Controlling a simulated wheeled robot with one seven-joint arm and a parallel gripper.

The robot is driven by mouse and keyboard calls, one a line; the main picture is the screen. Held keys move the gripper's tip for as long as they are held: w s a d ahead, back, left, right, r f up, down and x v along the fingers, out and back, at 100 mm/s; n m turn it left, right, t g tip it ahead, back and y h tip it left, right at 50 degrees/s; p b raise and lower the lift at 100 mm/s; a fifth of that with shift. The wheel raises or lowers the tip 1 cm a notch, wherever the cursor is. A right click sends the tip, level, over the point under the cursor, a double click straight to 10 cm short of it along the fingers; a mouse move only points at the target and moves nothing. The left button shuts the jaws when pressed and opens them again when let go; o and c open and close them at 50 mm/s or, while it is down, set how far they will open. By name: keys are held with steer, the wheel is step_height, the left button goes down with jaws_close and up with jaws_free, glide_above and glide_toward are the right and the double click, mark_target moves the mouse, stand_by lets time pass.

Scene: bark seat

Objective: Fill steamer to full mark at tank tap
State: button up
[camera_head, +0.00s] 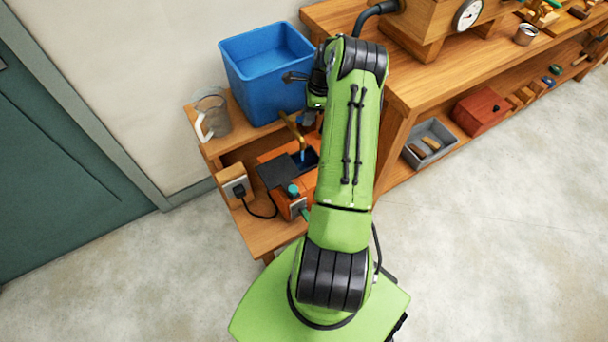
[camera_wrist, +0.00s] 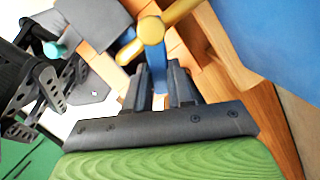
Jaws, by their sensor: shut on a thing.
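The blue tank (camera_head: 268,62) stands on the wooden stand, with its brass tap (camera_head: 292,130) over the orange steamer (camera_head: 272,160). The steamer's dark lid (camera_head: 276,171) is open beside a dark filling opening, and a thin light-blue streak (camera_head: 303,155), apparently water, shows under the spout. The brass tap is large in the wrist view (camera_wrist: 151,31), with a blue lever (camera_wrist: 157,72) running down from it. My gripper (camera_wrist: 163,75) is shut on this lever. My arm hides part of the steamer in the head view. No full mark or water level is readable.
A clear jug (camera_head: 212,116) with a white handle stands left of the tank. A socket box (camera_head: 234,182) with a black cord is at the stand's left. A wooden workbench (camera_head: 440,75) is at the right, with a grey tray (camera_head: 428,142) on its lower shelf.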

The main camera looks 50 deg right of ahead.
steer(key=a+m+h, duration=0.1)
steer(key=m, duration=0.2)
steer(key=a+m+p, duration=0.1)
steer(key=a+m, duration=0.1)
steer(key=m, duration=0.2)
steer(key=s+a+m+h+p, duration=0.1)
steer(key=m, duration=0.3)
steer(key=shift+a+r+t+h, duration=0.1)
steer(key=shift+a+t+h, duration=0.2)
steer(key=shift+t, duration=0.1)
steer(key=shift+o, duration=0.2)
steer(key=shift+a+m, duration=0.2)
steer(key=shift+m, duration=0.9)
steer(key=o, duration=0.9)
steer(key=shift+c, duration=0.2)
step_height(320, 180, up, 8)
steer(key=p, duration=0.6)
